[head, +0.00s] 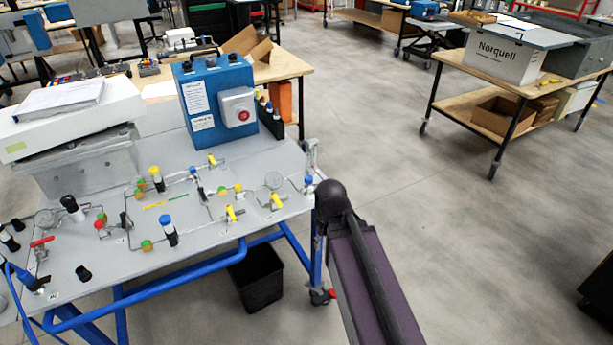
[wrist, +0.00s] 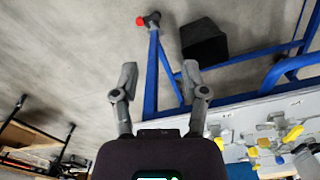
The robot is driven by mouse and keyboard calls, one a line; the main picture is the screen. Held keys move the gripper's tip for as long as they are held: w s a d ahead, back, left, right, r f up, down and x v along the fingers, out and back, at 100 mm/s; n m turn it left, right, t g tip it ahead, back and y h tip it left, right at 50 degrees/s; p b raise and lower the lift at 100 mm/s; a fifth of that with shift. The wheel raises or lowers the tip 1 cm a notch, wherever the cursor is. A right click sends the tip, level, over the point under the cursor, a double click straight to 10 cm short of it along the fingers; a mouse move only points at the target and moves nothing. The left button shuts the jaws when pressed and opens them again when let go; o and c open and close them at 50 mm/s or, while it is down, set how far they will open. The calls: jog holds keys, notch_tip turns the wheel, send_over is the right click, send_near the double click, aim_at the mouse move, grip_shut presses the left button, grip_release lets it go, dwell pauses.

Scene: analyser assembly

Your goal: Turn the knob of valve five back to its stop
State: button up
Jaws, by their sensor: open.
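The grey valve panel (head: 112,268) lies on a blue-framed cart in the head view. The valve numbers are too small to read, so I cannot tell which is valve five. My gripper (wrist: 159,70) is open and empty, apart from the panel. The panel's edge (wrist: 240,115) and yellow handles (wrist: 292,133) show at lower right in the wrist view.
A blue box with a red button (head: 215,97) stands at the panel's back. A grey case with papers (head: 75,140) stands at back left. A black bin (head: 258,277) is under the cart. Open floor (head: 450,230) lies to the right, with a wooden bench (head: 515,84) beyond.

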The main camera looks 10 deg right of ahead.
jog(key=shift+o, duration=1.3)
jog(key=shift+w+r, duration=0.1)
jog(key=shift+w, duration=0.1)
notch_tip(320, 180, up, 14)
jog(key=n+p, duration=0.9)
jog(key=p, duration=0.5)
send_over(309, 177)
jog(key=shift+f, duration=0.25)
jog(key=shift+f, duration=0.15)
notch_tip(309, 177, down, 14)
jog(key=b, duration=1.4)
jog(key=shift+s+r, duration=0.1)
jog(key=shift+r, duration=0.15)
